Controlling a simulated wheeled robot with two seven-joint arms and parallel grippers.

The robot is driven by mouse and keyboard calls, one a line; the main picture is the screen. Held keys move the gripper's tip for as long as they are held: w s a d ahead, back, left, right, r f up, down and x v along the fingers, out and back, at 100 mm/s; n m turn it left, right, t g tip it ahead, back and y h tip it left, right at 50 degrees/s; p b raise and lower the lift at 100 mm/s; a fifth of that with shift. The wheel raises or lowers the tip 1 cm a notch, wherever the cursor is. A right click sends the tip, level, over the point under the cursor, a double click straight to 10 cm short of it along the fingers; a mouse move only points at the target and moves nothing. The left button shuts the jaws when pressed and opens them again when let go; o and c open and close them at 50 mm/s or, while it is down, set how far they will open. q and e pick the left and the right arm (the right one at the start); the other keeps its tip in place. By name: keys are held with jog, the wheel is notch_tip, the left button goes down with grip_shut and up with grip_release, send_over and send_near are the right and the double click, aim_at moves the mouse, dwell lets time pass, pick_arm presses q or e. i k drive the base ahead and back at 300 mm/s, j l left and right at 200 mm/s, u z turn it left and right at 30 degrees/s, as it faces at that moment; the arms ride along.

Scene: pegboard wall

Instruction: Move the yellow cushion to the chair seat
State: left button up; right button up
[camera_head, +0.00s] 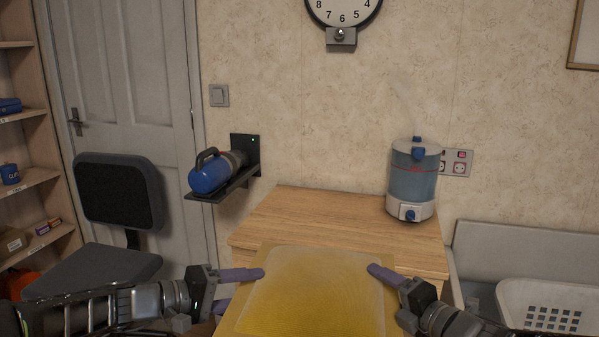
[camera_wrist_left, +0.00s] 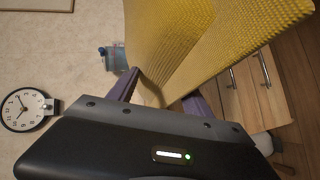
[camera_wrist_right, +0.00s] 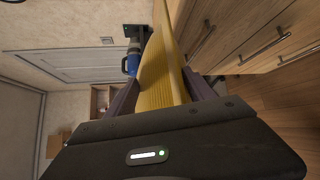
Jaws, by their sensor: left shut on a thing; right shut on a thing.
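The yellow cushion (camera_head: 318,292) is held up between my two grippers in front of the wooden cabinet, at the bottom middle of the head view. My left gripper (camera_head: 250,276) is shut on its left edge. My right gripper (camera_head: 384,273) is shut on its right edge. The cushion also shows between the fingers in the left wrist view (camera_wrist_left: 205,45) and the right wrist view (camera_wrist_right: 160,75). The chair seat (camera_head: 92,270) is dark and bare where visible, at the lower left beyond my left arm, which hides its front part. The chair's backrest (camera_head: 118,190) stands behind it.
The wooden cabinet top (camera_head: 310,220) holds a blue water-filled appliance (camera_head: 414,180). A blue cylinder (camera_head: 212,174) rests on a black wall bracket left of it. Shelves (camera_head: 22,150) stand at the far left. A white basket (camera_head: 548,305) is at the lower right.

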aim_at(92, 275)
jog(key=i+j, duration=0.1)
jog(key=j, duration=0.5)
jog(key=i+j, duration=0.1)
jog(key=j, duration=0.5)
jog(key=i+j, duration=0.1)
jog(key=j, duration=0.5)
jog(key=i+j, duration=0.1)
jog(key=j, duration=0.5)
jog(key=i+j, duration=0.15)
jog(key=j, duration=0.4)
jog(key=i+j, duration=0.1)
jog(key=j, duration=0.5)
jog(key=i+j, duration=0.1)
jog(key=j, duration=0.5)
jog(key=i+j, duration=0.1)
jog(key=j, duration=0.5)
jog(key=z, duration=0.05)
